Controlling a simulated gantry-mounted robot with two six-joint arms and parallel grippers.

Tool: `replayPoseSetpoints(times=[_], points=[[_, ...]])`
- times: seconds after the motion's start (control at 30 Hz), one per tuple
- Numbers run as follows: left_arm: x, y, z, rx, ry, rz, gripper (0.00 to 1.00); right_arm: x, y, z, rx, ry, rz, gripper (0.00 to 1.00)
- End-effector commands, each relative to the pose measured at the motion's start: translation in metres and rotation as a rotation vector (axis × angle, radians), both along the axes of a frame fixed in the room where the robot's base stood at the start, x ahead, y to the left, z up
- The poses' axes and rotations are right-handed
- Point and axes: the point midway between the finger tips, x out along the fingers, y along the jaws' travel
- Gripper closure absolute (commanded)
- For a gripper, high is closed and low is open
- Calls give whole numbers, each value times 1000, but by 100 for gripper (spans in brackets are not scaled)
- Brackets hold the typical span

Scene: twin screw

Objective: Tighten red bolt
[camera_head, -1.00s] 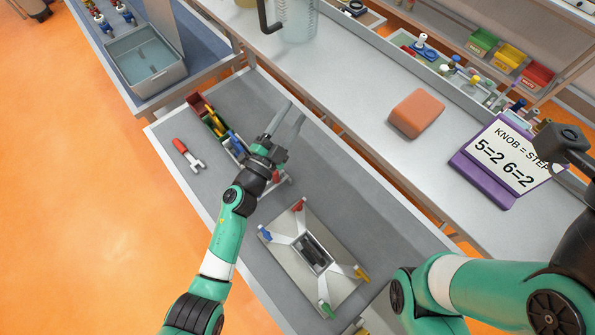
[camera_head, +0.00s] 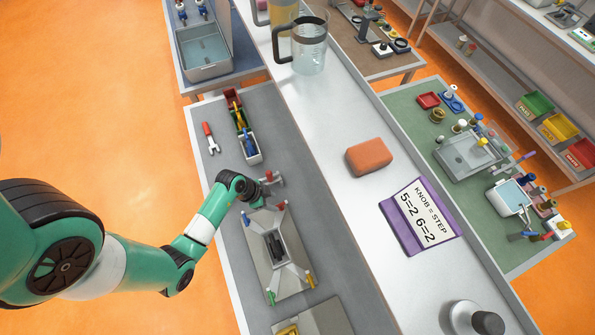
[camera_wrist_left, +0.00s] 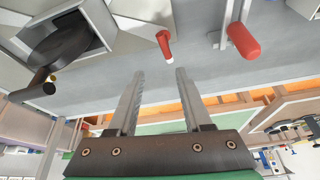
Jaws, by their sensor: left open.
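A grey fixture (camera_head: 252,262) with a dark centre lies on the grey table, with coloured pieces at its corners. The red bolt (camera_head: 282,205) is at its upper right corner, the blue one (camera_head: 246,218) at its left. My left gripper (camera_head: 274,179) is just above the red bolt's corner in the head view. In the left wrist view its fingers (camera_wrist_left: 158,76) are open and empty. There the red bolt (camera_wrist_left: 165,44) lies beyond the fingertips, roughly in line with the gap, and nothing touches it. My right gripper is not in view.
In the wrist view, a red handle (camera_wrist_left: 243,40) on a grey bracket stands right of the fingers. A red-and-grey wrench (camera_head: 210,138) and colored bins (camera_head: 240,120) lie farther up the table. An orange block (camera_head: 369,156) and a purple sign (camera_head: 415,222) are on the white bench.

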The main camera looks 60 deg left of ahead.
Motion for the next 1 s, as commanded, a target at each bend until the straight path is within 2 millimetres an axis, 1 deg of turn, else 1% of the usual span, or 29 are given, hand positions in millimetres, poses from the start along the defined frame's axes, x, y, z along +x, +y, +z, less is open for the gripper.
replayPoseSetpoints(times=[0.03,0.1,0.27,0.37,0.47,0.7,0.8,0.9,1.0], points=[[-9,4,4,-8,9,30,50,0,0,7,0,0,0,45],[-14,7,4,-11,12,53,50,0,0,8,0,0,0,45],[-13,10,1,-11,9,60,50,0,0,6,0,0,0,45],[-10,9,-7,-12,10,58,50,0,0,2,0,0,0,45],[-4,8,-24,-13,10,57,50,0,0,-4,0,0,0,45],[17,4,-75,-11,9,56,50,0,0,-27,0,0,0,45],[24,3,-91,-11,9,56,50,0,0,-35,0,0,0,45],[29,2,-101,-12,9,57,50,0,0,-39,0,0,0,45],[31,2,-105,-11,8,58,50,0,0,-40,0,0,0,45]])
